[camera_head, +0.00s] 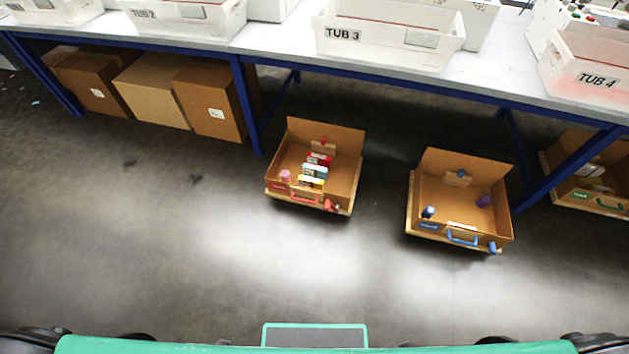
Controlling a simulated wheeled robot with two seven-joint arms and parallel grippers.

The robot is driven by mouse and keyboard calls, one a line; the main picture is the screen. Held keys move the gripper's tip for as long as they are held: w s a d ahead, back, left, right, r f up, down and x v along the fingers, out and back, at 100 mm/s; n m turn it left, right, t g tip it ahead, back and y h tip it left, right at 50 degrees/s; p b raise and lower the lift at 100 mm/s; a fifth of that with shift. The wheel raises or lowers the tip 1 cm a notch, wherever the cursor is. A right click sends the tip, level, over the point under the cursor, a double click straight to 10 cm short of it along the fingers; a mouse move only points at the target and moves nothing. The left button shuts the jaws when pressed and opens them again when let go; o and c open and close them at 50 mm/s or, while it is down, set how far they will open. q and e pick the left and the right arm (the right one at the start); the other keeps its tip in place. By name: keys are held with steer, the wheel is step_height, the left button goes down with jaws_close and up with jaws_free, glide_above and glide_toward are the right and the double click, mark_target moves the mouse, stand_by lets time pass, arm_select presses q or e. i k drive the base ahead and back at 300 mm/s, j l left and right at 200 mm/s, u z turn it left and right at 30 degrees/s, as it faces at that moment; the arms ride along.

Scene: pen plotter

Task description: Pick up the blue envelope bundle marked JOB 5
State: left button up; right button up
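No label reading JOB 5 can be made out. In the head view, an open cardboard box with a red handle (306,198) stands on the floor below the table. It holds a short row of small upright bundles: a red one (319,159) at the back, a light blue one (315,171) in the middle and a yellow one (312,182) in front. Their markings are too small to read. Neither of my grippers shows in this view.
A second open box with a blue handle (463,240) stands to the right, holding a few small blue and purple items. Tub 3 (388,38) and Tub 4 (590,78) sit on the table. Closed cartons (212,100) stand under it at left. The floor in front is clear.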

mark_target(309, 170)
steer(key=i+j+z, duration=0.15)
steer(key=i+z, duration=0.2)
steer(key=i, duration=0.2)
steer(key=i+j+z, duration=0.3)
steer(key=i, duration=0.2)
steer(key=i+j+z, duration=0.35)
steer(key=i+j, duration=0.1)
steer(key=i, duration=0.05)
